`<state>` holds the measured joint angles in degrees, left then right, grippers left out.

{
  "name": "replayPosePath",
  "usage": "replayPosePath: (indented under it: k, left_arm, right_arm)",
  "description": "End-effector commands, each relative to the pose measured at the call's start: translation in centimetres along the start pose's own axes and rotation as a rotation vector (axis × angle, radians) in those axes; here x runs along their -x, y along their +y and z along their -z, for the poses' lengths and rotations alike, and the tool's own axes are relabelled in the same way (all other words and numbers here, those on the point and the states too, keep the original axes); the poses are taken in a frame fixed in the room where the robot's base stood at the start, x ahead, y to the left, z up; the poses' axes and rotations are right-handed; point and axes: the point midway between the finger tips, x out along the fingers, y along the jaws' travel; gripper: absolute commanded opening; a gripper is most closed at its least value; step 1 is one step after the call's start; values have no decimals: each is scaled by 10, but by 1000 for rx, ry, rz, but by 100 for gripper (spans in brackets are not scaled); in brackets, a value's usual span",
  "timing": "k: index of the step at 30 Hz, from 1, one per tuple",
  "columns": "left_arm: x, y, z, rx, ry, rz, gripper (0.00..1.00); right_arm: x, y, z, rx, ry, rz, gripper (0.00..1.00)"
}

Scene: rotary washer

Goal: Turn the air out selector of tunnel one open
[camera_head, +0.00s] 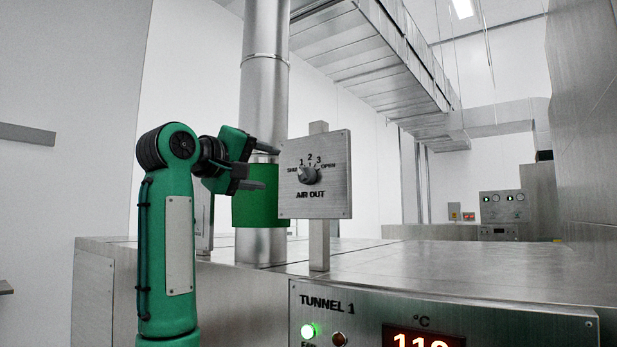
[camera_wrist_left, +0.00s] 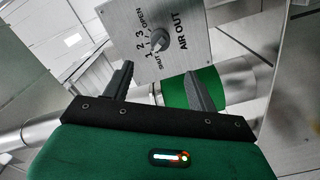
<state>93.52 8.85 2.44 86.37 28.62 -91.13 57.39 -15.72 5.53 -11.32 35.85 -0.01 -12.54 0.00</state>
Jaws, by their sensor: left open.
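The AIR OUT panel (camera_head: 336,205) is a square metal plate on a post, marked SHUT, 1, 2, 3 and OPEN. Its selector knob (camera_head: 309,175) is small and grey; I cannot tell surely which mark it points to. My left gripper (camera_head: 264,167) is open and empty, left of the panel, its fingers pointing toward it. In the left wrist view, the knob (camera_wrist_left: 160,41) and panel (camera_wrist_left: 178,18) appear turned, beyond the two spread fingers (camera_wrist_left: 158,72). The fingers look apart from the knob. My right gripper is not in view.
A vertical metal pipe (camera_head: 265,95) with a green band (camera_head: 248,208) stands behind the gripper and panel. The TUNNEL 1 control box (camera_head: 450,312) with lights and a red display is at the front. The metal top (camera_head: 430,270) right of the post is clear.

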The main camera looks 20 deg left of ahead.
Motion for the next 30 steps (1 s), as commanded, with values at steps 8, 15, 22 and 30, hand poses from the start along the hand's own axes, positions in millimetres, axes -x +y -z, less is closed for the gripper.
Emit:
replayPosePath:
  k: [8,15,22,30]
  left_arm:
    - [-55,3,1,1,-5,6,59]
    - [-102,2,1,1,-4,4,59]
    - [-126,0,-1,-1,-3,4,59]
    - [-130,-1,-1,-1,-1,2,59]
  right_arm:
    - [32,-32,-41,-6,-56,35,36]
    - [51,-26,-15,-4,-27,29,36]
    - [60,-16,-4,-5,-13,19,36]
    - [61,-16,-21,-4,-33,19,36]
